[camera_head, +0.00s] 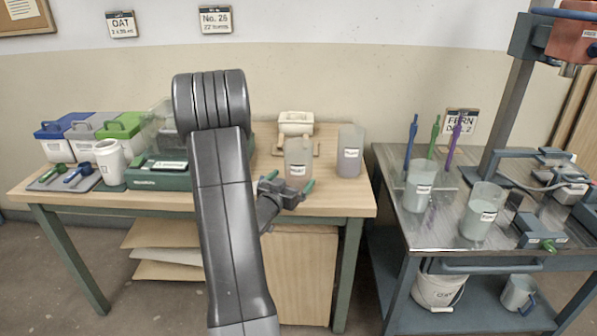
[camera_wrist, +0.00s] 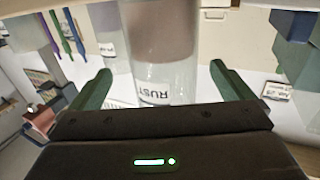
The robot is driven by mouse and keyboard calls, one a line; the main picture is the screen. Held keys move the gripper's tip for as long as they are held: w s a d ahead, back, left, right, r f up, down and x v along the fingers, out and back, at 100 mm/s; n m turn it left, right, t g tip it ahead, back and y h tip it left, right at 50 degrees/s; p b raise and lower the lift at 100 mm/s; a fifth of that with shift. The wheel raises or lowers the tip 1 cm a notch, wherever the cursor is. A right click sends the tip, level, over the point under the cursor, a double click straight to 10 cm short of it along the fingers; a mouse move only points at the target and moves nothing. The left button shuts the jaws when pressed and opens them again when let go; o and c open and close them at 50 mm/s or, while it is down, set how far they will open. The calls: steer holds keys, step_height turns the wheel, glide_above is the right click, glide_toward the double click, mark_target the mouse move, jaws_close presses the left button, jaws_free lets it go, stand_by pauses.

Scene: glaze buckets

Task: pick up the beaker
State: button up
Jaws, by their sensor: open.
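My gripper (camera_head: 290,182) is open at the front of this beaker. In the wrist view its two green fingers (camera_wrist: 160,72) are spread to either side of the beaker, with a gap on each side. I cannot tell how deep the beaker is between them.
A green balance (camera_head: 158,178), white jug (camera_head: 109,160) and lidded bins (camera_head: 121,127) are left. The metal table (camera_head: 425,232) holds two more beakers (camera_head: 418,188) (camera_head: 480,214).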

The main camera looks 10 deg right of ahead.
mark_target(298, 141)
steer(key=shift+w+d, duration=0.35)
steer(key=shift+w, duration=0.25)
steer(key=shift+x, duration=2.35)
steer(key=shift+w+a, duration=0.1)
steer(key=shift+a, duration=0.05)
steer(key=c, duration=1.5)
steer(key=shift+o, duration=0.2)
steer(key=shift+r, duration=0.2)
steer(key=shift+r+p, duration=0.95)
steer(key=shift+r, duration=3.85)
